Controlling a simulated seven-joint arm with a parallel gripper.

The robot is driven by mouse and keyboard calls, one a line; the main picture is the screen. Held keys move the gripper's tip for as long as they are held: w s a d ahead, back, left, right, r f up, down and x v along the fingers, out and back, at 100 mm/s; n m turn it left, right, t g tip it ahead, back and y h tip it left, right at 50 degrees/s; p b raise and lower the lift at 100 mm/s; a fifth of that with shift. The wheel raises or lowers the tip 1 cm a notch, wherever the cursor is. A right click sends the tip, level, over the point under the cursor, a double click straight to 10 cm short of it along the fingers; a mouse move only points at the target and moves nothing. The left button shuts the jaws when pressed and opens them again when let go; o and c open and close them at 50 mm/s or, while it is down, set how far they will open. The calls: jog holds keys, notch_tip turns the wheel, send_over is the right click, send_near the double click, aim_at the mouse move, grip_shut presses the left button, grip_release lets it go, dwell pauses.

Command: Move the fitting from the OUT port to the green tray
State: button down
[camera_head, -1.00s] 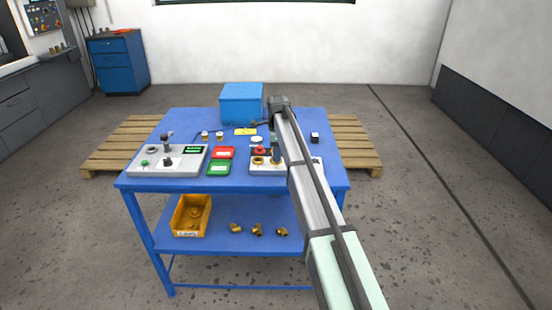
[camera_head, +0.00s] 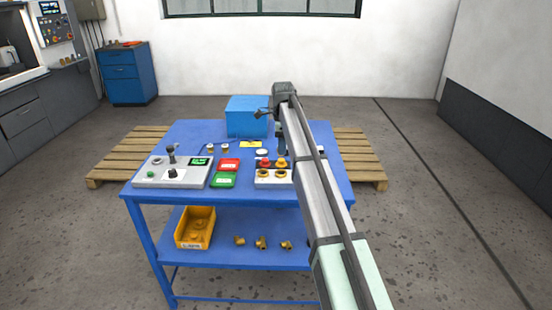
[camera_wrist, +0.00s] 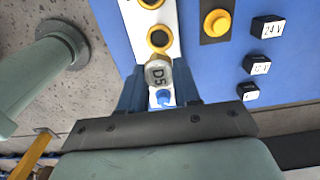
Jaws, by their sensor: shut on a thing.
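My gripper (camera_wrist: 159,88) is shut on a round, pale-capped fitting marked "D5" (camera_wrist: 158,74), seen from above in the wrist view. The fitting overlaps the white port panel (camera_wrist: 166,18); its height above the panel is hard to judge. In the head view my gripper (camera_head: 281,142) hangs at the back of this white panel (camera_head: 274,182), partly hidden by my arm, and the fitting cannot be made out. The OUT label is not readable. The green tray (camera_head: 223,180) lies left of the panel and looks empty.
A red tray (camera_head: 229,164) lies behind the green one. A grey control box (camera_head: 170,173) stands at the left and a blue box (camera_head: 247,117) at the back. Black labelled blocks (camera_wrist: 267,27) lie beside the panel. The lower shelf holds a yellow bin (camera_head: 195,228) and loose brass fittings.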

jog(key=s+a+f+n, duration=0.1)
jog(key=s+a+n, duration=0.1)
jog(key=a, duration=2)
jog(key=shift+w+a+f+m, duration=0.15)
jog(key=shift+f+m, duration=0.35)
jog(key=shift+f, duration=2.05)
jog(key=shift+w+a+f+m, duration=0.1)
jog(key=shift+f+m, duration=0.4)
jog(key=shift+f, duration=2.05)
jog(key=shift+f, duration=0.1)
jog(key=c, duration=0.8)
grip_release()
notch_tip(320, 180, up, 12)
